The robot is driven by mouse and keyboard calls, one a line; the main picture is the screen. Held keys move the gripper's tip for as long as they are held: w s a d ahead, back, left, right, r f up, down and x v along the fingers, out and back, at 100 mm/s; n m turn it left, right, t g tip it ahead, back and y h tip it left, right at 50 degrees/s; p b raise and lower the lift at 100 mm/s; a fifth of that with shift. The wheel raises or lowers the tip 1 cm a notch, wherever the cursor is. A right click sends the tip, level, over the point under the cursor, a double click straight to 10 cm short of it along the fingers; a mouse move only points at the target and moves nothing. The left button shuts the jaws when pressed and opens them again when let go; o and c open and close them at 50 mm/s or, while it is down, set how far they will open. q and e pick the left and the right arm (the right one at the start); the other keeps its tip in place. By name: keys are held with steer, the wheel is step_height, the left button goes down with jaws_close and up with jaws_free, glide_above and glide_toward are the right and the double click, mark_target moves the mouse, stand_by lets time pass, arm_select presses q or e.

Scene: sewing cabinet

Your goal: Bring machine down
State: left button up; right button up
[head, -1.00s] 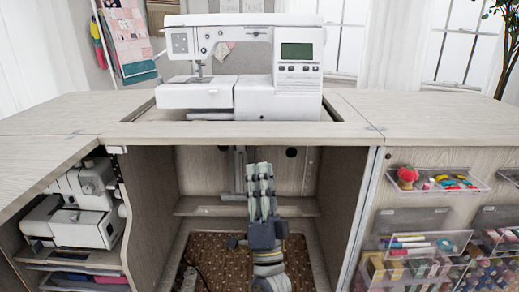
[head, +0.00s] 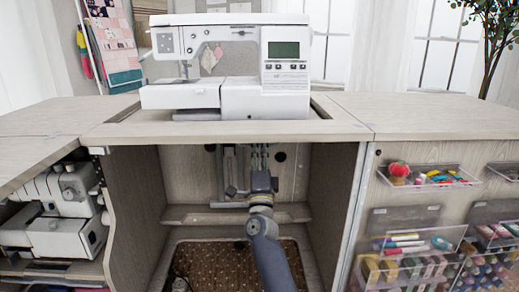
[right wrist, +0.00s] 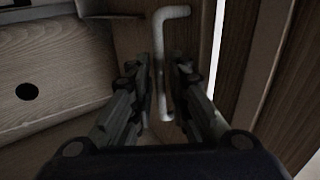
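The white sewing machine (head: 240,97) stands raised in the opening of the cabinet top (head: 125,132). Below it, the open cabinet bay shows a metal lift mechanism (head: 230,165) on the back wall, with a grey bar (head: 228,204) low beside it. My right gripper (head: 258,158) reaches into the bay near the back wall, just right of the mechanism. In the right wrist view, a pale bent handle (right wrist: 158,55) lies between the two separated fingers of my right gripper (right wrist: 162,85). Contact with the handle cannot be made out. My left gripper is out of view.
A white serger (head: 62,210) sits on the left shelf. The cabinet door (head: 370,190) at right carries clear trays with a red pincushion (head: 398,172) and thread. The bay's side walls flank my right arm. A brown patterned panel (head: 215,260) covers the bay floor.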

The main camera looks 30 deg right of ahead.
steer(key=shift+x, duration=0.85)
steer(key=shift+c, duration=0.2)
jaws_close()
steer(key=shift+f, duration=0.1)
